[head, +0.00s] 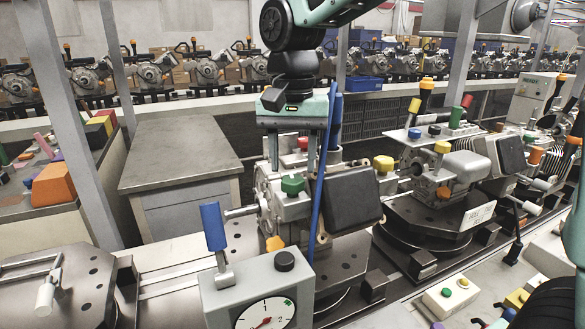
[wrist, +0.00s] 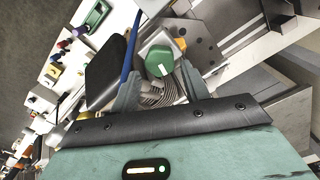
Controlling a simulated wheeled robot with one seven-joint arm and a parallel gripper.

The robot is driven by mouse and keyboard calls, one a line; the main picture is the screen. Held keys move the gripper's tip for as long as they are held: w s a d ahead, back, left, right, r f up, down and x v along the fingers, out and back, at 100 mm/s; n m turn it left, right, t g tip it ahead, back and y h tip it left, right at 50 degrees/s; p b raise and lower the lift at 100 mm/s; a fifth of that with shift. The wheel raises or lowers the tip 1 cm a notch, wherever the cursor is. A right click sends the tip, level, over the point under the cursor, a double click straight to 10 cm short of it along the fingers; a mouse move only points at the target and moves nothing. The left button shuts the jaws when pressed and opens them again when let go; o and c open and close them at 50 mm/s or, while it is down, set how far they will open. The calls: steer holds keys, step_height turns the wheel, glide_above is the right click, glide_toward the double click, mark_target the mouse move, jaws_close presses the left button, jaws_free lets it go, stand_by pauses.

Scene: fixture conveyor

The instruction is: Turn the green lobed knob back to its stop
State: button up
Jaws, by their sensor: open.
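The green lobed knob (head: 292,185) sits on top of the grey metal machine unit (head: 290,208) in the middle of the head view. In the wrist view the green knob (wrist: 158,58) shows from above, with a short white mark on its top. My gripper (head: 292,168) points down over the knob. Its two fingers are apart, one on either side of the knob in the wrist view (wrist: 160,70). I see no clear contact between fingers and knob. The lower tips are partly hard to make out against the unit.
A blue upright rod (head: 322,150) stands close beside my gripper, and a dark box (head: 354,200) sits right of the knob. A blue-handled lever (head: 214,228) and a dial gauge (head: 266,315) are at front left. A grey cabinet (head: 180,150) stands behind left.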

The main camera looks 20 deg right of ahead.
mark_target(293, 186)
steer(key=shift+f, duration=1.45)
steer(key=shift+c, duration=0.4)
steer(key=c, duration=0.6)
steer(key=shift+c, duration=0.2)
